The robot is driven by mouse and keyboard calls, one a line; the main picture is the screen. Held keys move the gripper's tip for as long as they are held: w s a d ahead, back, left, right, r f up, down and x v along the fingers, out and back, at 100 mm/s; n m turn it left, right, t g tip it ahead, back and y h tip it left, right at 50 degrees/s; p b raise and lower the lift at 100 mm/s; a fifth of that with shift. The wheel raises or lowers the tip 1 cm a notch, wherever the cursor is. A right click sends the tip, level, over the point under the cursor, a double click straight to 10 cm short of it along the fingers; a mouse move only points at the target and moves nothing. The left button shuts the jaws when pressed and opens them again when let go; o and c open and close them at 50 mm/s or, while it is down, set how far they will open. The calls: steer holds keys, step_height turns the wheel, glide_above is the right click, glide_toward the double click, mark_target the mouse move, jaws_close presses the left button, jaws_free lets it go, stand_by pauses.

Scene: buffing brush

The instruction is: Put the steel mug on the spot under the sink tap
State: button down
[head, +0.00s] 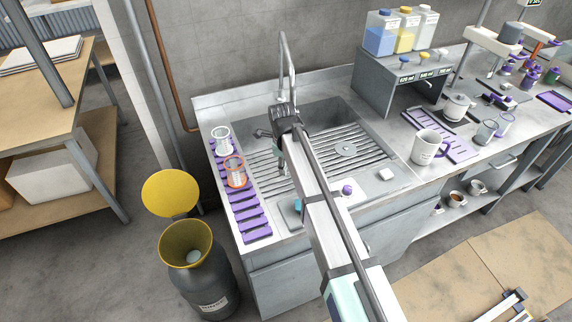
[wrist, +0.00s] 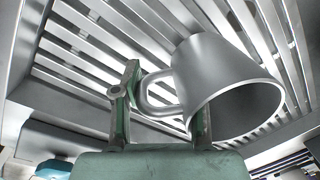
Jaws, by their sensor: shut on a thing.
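The steel mug (wrist: 225,85) is plain grey metal and shows large in the wrist view, tilted with its open mouth toward the lower right. My gripper (wrist: 166,90) has its two green fingers on either side of the mug's handle and is shut on it. Slats show behind the mug; I cannot tell whether it touches them. In the head view my gripper (head: 282,158) is over the left part of the slatted sink rack (head: 320,165), and my arm hides the mug. The sink tap (head: 285,62) rises at the back of the sink, behind my gripper.
A round grey disc (head: 345,149) lies on the slats at right. Two glass vessels, one orange-rimmed (head: 235,172), stand on a purple rack (head: 244,205) left of the sink. A white mug (head: 427,147) and a grey shelf (head: 398,85) stand on the right counter.

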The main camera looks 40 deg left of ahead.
steer(key=shift+f, duration=0.55)
steer(key=shift+f, duration=0.1)
steer(key=c, duration=0.6)
jaws_free()
steer(key=shift+c, duration=0.2)
steer(key=r+b, duration=0.1)
steer(key=r, duration=0.7)
steer(key=s+r+b, duration=0.1)
steer(key=r, duration=0.3)
steer(key=shift+s+d+r+b, duration=0.1)
steer(key=shift+d+b, duration=0.1)
steer(key=shift+b, duration=0.15)
